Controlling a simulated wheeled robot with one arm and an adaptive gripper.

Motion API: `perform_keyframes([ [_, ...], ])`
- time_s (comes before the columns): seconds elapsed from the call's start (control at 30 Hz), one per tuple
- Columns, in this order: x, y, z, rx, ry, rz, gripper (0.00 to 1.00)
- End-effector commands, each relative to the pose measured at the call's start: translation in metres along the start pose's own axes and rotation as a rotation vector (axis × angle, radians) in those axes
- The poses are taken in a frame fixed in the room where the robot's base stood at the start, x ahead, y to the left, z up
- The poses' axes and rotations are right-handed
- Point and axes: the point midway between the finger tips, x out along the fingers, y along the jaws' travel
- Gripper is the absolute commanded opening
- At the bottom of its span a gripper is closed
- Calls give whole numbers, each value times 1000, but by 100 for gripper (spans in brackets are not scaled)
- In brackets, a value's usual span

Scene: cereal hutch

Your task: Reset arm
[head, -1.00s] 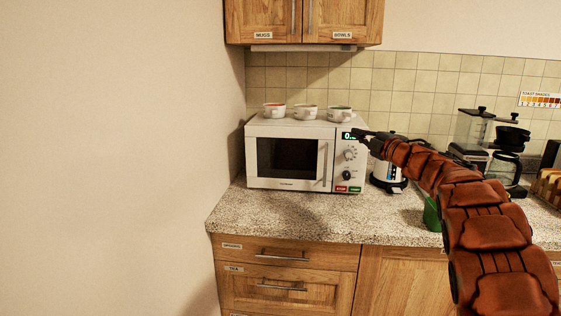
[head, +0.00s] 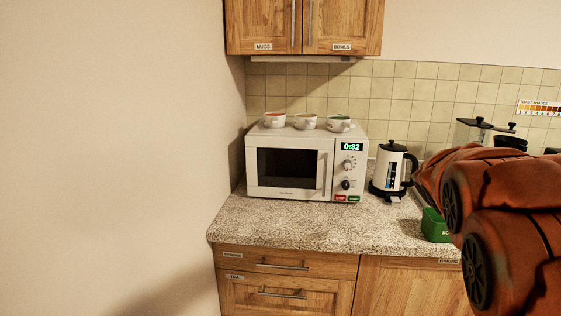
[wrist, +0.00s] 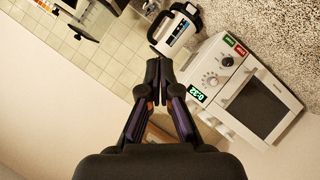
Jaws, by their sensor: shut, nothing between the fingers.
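My gripper (wrist: 158,75) is shut and empty in the wrist view, with its fingertips together in front of the tiled wall, beside the kettle and microwave in that picture. In the head view my orange arm fills the right side, and the gripper itself cannot be made out there. The white microwave (head: 260,188) stands on the counter with its door shut and its display reading 0:32. It also shows in the wrist view (wrist: 232,82).
Three mugs (head: 305,122) stand on the microwave. A white kettle (head: 390,168) stands right of it, with a green box (head: 434,226) nearer the front. Wall cupboards (head: 303,25) hang above. The speckled counter (head: 285,220) is clear in front of the microwave. A wall closes the left side.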

Motion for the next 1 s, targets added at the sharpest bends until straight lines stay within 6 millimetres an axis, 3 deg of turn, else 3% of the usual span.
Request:
perform_keyframes([
  [0.17,-50,-35,63,105,-205,-96,0],
  [0.4,-127,-99,145,199,-479,-257,0],
  [0.8,-282,-197,250,238,-877,-547,0],
  [1.0,-342,-222,282,218,-1017,-653,0],
])
